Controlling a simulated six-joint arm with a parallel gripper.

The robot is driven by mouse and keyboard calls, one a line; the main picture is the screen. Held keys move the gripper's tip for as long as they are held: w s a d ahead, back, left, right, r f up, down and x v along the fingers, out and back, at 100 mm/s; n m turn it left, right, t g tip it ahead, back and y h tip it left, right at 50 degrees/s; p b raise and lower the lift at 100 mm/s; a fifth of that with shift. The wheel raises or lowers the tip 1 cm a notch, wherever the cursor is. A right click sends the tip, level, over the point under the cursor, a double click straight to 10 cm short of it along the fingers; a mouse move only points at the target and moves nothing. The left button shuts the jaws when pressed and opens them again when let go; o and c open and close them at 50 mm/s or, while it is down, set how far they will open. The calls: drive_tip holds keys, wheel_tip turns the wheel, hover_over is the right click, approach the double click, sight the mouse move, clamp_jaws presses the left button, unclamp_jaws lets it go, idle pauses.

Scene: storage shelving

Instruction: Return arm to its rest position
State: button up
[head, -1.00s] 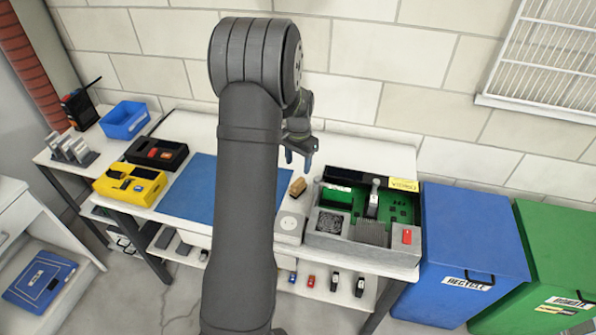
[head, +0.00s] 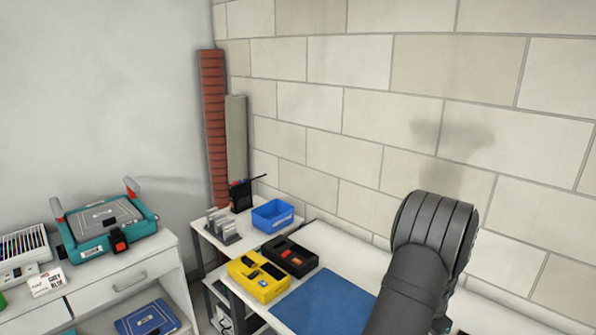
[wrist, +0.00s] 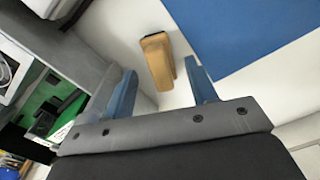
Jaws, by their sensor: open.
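My gripper (wrist: 162,88) is open in the wrist view, with its two blue fingers spread apart and nothing held between them. A small tan block with a dark end (wrist: 158,60) lies on the white table (wrist: 205,20) beyond the fingertips, apart from them as far as I can tell. In the head view only the upper part of my arm shows at the lower right; the gripper is outside that view.
A blue mat (head: 325,300) lies on the table, with a yellow case (head: 258,279), a black tray (head: 290,257) and a blue bin (head: 274,215) to its left. A grey-walled unit with a green board (wrist: 65,115) is at the wrist view's left. A drawer cabinet (head: 125,285) carries a teal device (head: 108,227).

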wheel_tip(320, 180, down, 4)
drive_tip(key=shift+r, duration=0.15)
drive_tip(key=shift+w+r, duration=0.1)
drive_tip(key=shift+r, duration=1.7)
